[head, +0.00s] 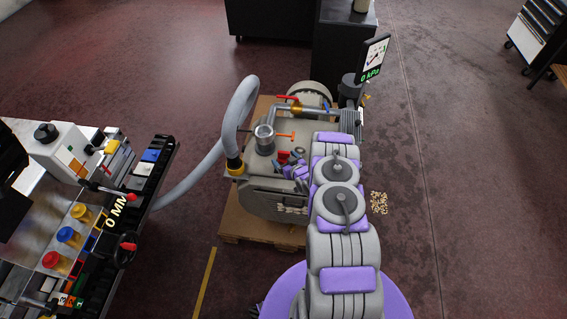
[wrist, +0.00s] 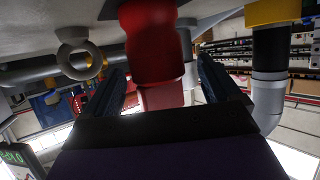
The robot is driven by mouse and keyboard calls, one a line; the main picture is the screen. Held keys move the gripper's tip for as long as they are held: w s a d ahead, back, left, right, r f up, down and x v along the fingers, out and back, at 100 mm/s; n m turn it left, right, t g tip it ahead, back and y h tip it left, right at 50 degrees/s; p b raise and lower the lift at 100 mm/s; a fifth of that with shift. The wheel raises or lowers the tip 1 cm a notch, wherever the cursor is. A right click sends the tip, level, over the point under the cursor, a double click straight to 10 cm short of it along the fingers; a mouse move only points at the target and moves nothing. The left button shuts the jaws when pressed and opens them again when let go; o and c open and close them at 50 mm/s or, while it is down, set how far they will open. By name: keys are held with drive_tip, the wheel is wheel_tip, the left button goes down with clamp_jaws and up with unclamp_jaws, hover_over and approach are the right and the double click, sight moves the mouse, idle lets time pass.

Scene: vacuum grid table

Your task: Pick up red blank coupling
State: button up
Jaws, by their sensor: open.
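In the wrist view a red coupling (wrist: 153,45) with a thick upper part and a narrower lower part stands out from a grey surface. My gripper (wrist: 161,72) is open, with one dark finger on each side of the red coupling's narrower part. In the head view my gripper (head: 296,169) is at the grey vacuum pump (head: 268,208), beside a small red piece (head: 283,157). My arm hides the pump's right side.
A grey hose (head: 239,112) rises left of my gripper, and a glass cup (head: 264,138) and brass fittings stand close by. In the wrist view a grey ring (wrist: 78,58) and a pipe (wrist: 269,85) flank my fingers. A workbench (head: 85,215) stands at left.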

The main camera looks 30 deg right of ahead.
drive_tip(key=shift+w+d+f, duration=0.15)
drive_tip(key=shift+w+f, duration=0.25)
drive_tip(key=shift+w, duration=0.35)
drive_tip(key=shift+a, duration=0.2)
drive_tip(key=shift+c, duration=1.4)
drive_tip(key=shift+d, duration=0.1)
drive_tip(key=c, duration=1)
